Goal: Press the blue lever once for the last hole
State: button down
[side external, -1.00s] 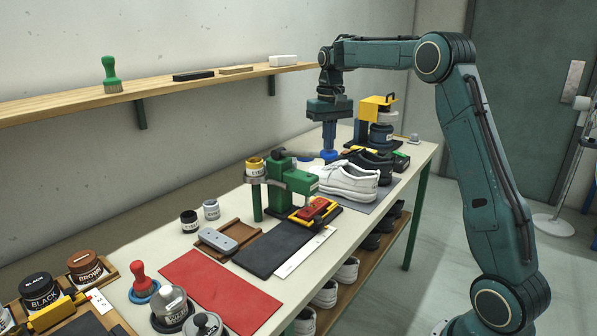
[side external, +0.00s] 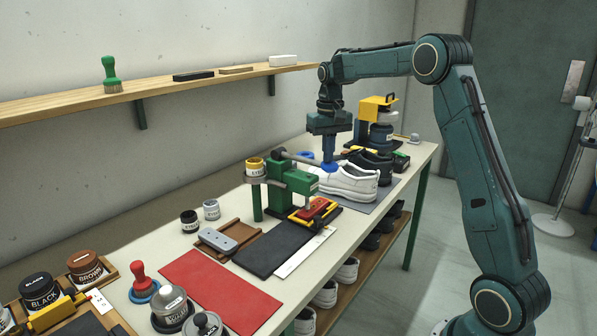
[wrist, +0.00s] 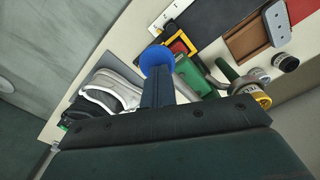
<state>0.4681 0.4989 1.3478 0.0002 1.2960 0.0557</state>
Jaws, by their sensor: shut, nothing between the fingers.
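The green press (side external: 290,190) stands mid-table with a grey lever arm reaching right, sloping slightly down to a round blue lever knob (side external: 330,168). My gripper (side external: 329,160) is shut and points down, with its tips at the knob; they look in contact from the side. In the wrist view the blue knob (wrist: 156,57) lies at the end of my shut fingers (wrist: 158,88). A red piece in a yellow frame (side external: 315,209) sits at the front of the press. The hole itself cannot be made out.
A white shoe (side external: 347,184) and a dark shoe stand close right of the knob. A yellow-and-black machine (side external: 378,115) stands behind. A yellow-lidded jar (side external: 255,167) is left of the press. A red mat (side external: 220,290) lies nearer, bare. A wall shelf (side external: 160,88) runs above.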

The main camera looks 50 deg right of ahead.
jog(key=shift+f, duration=1.4)
jog(key=shift+r, duration=0.15)
notch_tip(320, 180, up, 13)
dwell(1.5)
